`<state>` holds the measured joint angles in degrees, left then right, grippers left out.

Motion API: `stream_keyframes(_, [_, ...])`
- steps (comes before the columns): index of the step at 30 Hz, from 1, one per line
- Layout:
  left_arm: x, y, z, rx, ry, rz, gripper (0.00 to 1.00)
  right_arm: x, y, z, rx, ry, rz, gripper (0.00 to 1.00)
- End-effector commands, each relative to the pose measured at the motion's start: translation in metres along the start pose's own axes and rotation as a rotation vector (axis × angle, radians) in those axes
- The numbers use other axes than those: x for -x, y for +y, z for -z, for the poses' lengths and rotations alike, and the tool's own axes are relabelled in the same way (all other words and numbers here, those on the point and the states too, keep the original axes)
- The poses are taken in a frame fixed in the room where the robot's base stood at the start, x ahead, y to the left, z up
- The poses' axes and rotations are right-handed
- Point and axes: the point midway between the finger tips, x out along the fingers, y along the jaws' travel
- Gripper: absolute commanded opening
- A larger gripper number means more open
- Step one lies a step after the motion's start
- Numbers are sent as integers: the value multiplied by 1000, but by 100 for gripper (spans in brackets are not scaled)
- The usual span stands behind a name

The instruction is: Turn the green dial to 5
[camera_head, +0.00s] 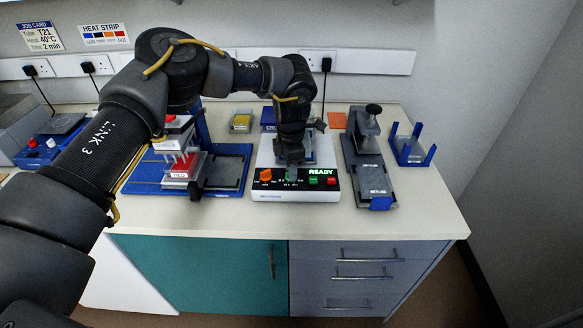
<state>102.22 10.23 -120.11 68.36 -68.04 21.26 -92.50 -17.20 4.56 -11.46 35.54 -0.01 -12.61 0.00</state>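The green dial (291,177) is small and sits on the black front panel of a white device (296,196) in the middle of the bench. My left arm reaches in from the left and bends down over this device. My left gripper (290,162) points down just behind and above the green dial, and partly covers the area around it. I cannot tell whether its fingers touch the dial or how far apart they are. The dial's scale is too small to read. My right gripper is not in view.
The panel also has an orange dial (266,175), a lit READY display (321,172), a green button (313,180) and a red button (331,181). A blue-based press (228,150) stands left; a grey clamp-like device (371,165) and blue holder (411,150) stand right.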

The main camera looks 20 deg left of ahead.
Motion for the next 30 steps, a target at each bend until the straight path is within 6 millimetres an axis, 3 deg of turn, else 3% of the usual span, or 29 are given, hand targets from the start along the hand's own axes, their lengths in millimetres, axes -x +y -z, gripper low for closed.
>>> stream_keyframes(5, [21,1,-1,0,-4,-3,30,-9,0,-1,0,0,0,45])
stream_keyframes(16, [91,0,-2,-1,-3,-3,30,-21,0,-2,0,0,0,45])
stream_keyframes(21, [105,0,-2,-2,-2,-1,30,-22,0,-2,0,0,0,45])
stream_keyframes(30, [107,0,-1,-2,-1,0,30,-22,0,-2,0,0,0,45])
